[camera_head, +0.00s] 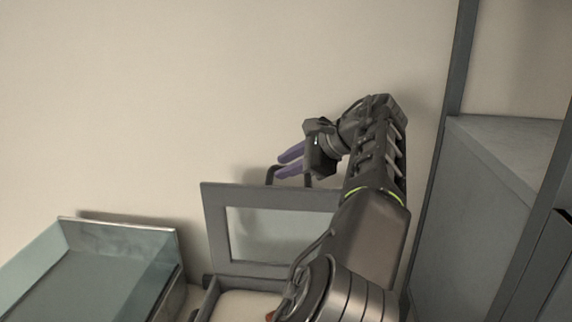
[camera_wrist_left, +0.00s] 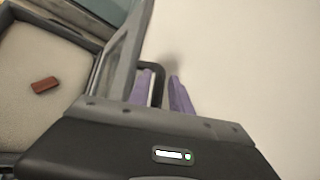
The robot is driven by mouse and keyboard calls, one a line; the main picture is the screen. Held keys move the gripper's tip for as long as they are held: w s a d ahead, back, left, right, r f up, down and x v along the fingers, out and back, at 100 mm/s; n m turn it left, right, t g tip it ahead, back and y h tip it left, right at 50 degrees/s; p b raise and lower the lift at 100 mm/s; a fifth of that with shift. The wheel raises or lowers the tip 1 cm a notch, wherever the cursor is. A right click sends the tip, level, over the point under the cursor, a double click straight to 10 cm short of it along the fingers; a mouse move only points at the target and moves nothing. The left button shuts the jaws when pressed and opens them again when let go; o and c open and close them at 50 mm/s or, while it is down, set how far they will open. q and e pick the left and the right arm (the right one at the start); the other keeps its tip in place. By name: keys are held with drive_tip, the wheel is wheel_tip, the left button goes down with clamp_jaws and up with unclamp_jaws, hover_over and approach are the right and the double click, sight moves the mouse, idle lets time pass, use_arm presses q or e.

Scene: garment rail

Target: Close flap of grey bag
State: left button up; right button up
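The grey bag (camera_head: 209,297) is at the bottom centre of the head view, partly hidden by my left arm; its pale inside shows. Its flap (camera_head: 214,226), a grey frame with a clear window, stands raised at the back, near the wall. A dark loop handle (camera_head: 270,175) sits on the flap's top edge. My left gripper (camera_head: 278,166) is at this handle, its purple fingers apart. In the left wrist view, a dark bar of the handle (camera_wrist_left: 158,80) lies between the open fingers (camera_wrist_left: 160,74), with gaps visible. My right gripper is not in view.
A reddish-brown block (camera_wrist_left: 44,85) lies inside the bag. A clear-walled tray (camera_head: 120,240) stands to the left. A grey cabinet or shelf unit (camera_head: 470,200) stands to the right. The plain wall behind is bare above the flap.

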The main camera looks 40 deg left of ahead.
use_arm(q)
clamp_jaws()
idle(1.1)
